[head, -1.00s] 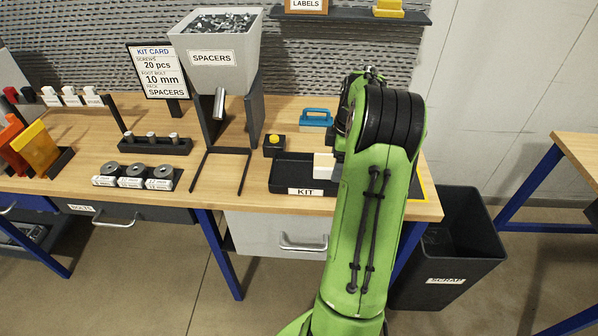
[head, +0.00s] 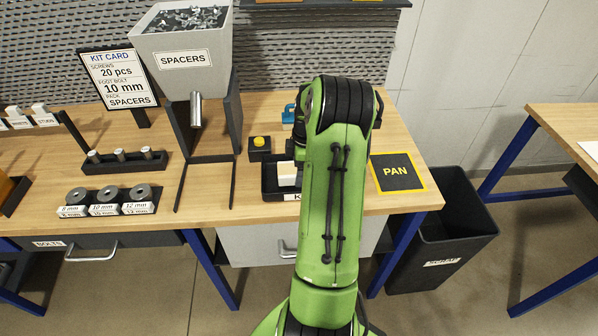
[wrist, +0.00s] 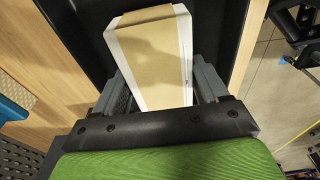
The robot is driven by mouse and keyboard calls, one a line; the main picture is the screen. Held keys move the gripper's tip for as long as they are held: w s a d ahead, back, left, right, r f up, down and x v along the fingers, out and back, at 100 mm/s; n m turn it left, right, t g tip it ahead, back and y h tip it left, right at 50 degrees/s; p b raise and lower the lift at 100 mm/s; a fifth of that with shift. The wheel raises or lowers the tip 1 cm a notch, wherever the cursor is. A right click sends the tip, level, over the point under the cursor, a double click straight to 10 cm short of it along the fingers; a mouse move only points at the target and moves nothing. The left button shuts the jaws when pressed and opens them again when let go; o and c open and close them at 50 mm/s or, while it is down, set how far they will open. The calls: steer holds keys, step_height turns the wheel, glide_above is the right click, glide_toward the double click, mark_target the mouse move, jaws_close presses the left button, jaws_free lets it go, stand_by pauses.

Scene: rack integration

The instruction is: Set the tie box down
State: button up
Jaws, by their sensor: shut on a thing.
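The tie box, a tan-topped box with white sides (wrist: 152,55), fills the middle of the wrist view. My gripper (wrist: 164,92) is shut on it, with one grey finger along each side. Beneath and around it is the dark kit tray (wrist: 82,30). In the head view the pale box (head: 287,174) shows at the kit tray (head: 270,190), just left of my arm. My arm hides my gripper there and the tray's right part. I cannot tell whether the box touches the tray floor.
A black PAN mat (head: 398,173) lies clear to the right of my arm. A button box (head: 260,147) and a blue object (head: 288,114) stand behind the tray. The spacer hopper's stand (head: 233,120) is to the left. A scrap bin (head: 440,230) stands beyond the bench's right edge.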

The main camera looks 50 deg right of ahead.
steer(key=shift+s+f, duration=0.1)
steer(key=shift+f, duration=0.4)
steer(key=o, duration=1.2)
